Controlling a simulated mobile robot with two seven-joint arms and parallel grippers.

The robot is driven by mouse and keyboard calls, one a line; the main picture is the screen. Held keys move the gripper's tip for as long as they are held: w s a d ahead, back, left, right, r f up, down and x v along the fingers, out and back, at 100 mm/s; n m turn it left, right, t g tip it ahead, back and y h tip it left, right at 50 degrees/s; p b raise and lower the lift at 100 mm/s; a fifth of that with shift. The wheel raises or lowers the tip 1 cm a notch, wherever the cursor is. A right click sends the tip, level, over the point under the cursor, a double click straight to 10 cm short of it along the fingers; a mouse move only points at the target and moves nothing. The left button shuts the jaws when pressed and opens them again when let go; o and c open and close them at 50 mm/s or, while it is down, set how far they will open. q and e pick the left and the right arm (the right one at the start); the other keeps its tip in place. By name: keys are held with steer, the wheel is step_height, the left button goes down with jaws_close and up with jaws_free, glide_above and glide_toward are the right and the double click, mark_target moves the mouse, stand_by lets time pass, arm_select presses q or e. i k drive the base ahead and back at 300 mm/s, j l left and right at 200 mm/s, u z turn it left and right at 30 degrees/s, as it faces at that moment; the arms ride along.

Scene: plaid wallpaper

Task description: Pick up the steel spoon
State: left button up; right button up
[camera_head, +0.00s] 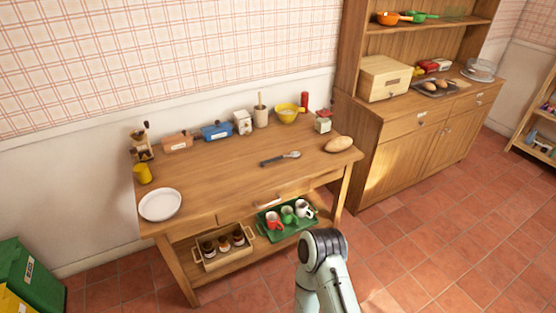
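A spoon (280,158) with a dark handle and a shiny steel-coloured bowl lies flat on the wooden table (215,185). It is right of the middle of the tabletop, its bowl pointing to the right. Nothing touches or covers it. One of my arm links shows at the bottom of the view, in front of the table and well apart from the spoon. Neither of my grippers shows in this view.
A white plate (160,204) and yellow cup (143,173) stand at the left. Jars and a yellow bowl (288,112) line the back. The table's middle is clear. A green tray (262,231) is below.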

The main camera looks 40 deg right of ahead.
mark_target(294, 154)
steer(key=l+u, duration=0.3)
steer(key=l, duration=0.85)
steer(key=k+l+u, duration=0.1)
steer(key=l+u, duration=0.15)
steer(key=l, duration=0.9)
